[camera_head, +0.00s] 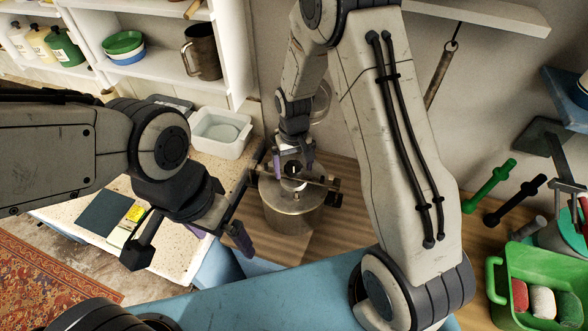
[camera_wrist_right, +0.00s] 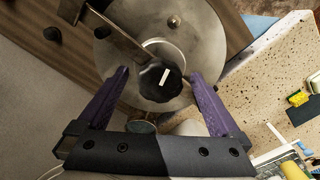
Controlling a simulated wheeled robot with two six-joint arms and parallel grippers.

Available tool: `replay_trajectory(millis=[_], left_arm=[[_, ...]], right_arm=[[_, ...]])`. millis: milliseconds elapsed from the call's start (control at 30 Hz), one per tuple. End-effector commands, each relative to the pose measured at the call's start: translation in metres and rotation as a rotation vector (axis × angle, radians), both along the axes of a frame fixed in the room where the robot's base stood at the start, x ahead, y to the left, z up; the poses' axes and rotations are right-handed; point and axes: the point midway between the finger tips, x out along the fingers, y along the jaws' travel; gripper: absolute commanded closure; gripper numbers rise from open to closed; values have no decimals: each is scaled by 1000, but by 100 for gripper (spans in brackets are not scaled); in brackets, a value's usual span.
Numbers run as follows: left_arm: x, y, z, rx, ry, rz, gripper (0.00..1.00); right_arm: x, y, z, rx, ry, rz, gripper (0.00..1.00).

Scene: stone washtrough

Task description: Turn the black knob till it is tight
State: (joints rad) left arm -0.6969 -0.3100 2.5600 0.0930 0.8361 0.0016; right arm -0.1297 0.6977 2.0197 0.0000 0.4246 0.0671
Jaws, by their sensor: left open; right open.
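The black knob (camera_wrist_right: 150,90) is round with a scalloped edge and a white bar mark on top. It sits on a pale disc on a round grey metal vessel (camera_head: 290,213). In the head view the knob (camera_head: 293,170) is small and partly hidden by my right gripper (camera_head: 292,163). In the right wrist view my right gripper's (camera_wrist_right: 159,75) purple fingers are open, one on each side of the knob, with gaps between them and it. My left gripper (camera_head: 190,247) is open and empty, left of the vessel, over the counter edge.
A flat metal bar (camera_wrist_right: 118,35) crosses the vessel top beside the knob. A white basin (camera_head: 222,130) stands on the speckled counter at left. A green crate (camera_head: 497,285), with green and black handled items (camera_head: 490,185) behind it, stands at right. Wood around the vessel is mostly clear.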

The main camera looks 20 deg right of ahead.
Motion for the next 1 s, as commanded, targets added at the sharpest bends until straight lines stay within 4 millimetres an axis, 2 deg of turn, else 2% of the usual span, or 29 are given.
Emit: replay_trajectory(millis=[500, 633, 967, 1000], left_arm=[[0, 0, 5, 0, 0, 0, 0], [0, 0, 5, 0, 0, 0, 0], [0, 0, 5, 0, 0, 0, 0], [0, 0, 5, 0, 0, 0, 0]], right_arm=[[0, 0, 0, 0, -1, 764, 0], [0, 0, 0, 0, -1, 843, 0], [0, 0, 0, 0, 0, 849, 0], [0, 0, 0, 0, 0, 848, 4]])
